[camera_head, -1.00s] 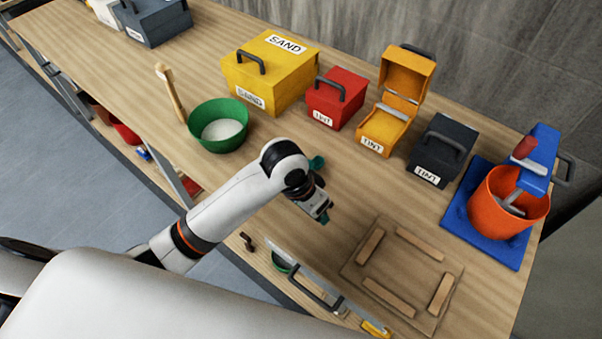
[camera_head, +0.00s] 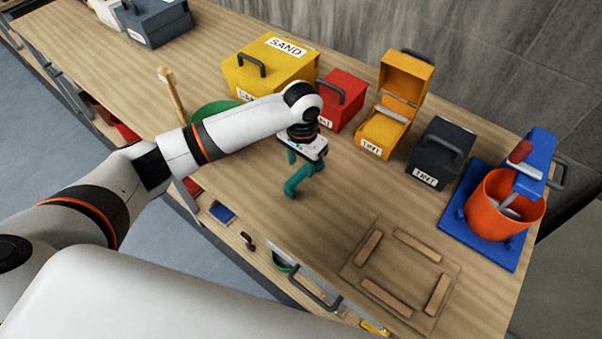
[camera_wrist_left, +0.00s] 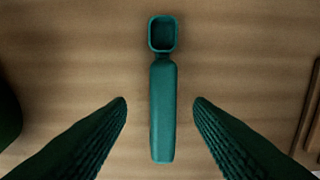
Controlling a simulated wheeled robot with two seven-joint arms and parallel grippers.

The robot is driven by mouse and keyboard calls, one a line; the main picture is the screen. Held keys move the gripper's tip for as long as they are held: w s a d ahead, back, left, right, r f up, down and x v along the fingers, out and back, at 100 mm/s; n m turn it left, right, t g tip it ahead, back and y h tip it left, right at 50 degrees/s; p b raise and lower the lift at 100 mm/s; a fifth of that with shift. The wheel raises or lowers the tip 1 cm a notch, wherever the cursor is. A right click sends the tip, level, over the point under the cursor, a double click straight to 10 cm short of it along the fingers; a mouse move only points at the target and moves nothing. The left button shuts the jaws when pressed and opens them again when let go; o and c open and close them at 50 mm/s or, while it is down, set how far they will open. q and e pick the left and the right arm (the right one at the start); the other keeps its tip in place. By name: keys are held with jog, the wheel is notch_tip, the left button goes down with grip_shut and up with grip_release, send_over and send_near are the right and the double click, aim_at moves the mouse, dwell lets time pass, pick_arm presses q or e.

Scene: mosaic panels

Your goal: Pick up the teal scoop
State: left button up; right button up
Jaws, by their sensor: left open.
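The teal scoop (camera_head: 297,183) lies on the wooden worktop in the head view, partly hidden by my left gripper (camera_head: 305,166). In the left wrist view the scoop (camera_wrist_left: 162,112) lies with its square cup at the top and its handle pointing down the picture. My left gripper (camera_wrist_left: 160,102) is open, its two dark green fingers apart on either side of the handle. The fingers appear not to touch the scoop. The exact height above the worktop is hard to tell. My right gripper is not in view.
A green bowl (camera_head: 207,110) stands left, partly behind my arm. Yellow (camera_head: 258,85), red (camera_head: 347,113), orange (camera_head: 378,135) and dark (camera_head: 430,163) boxes line the back. A panel with wooden strips (camera_head: 400,270) lies right, before an orange bucket (camera_head: 490,215) on a blue base.

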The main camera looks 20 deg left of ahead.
aim_at(301, 172)
pick_arm(q)
jog(key=f, duration=0.1)
jog(key=f+p, duration=0.1)
jog(key=f, duration=0.1)
jog(key=f+p, duration=0.1)
jog(key=f, duration=0.1)
jog(key=shift+s, duration=0.35)
jog(key=shift+f, duration=0.25)
grip_shut()
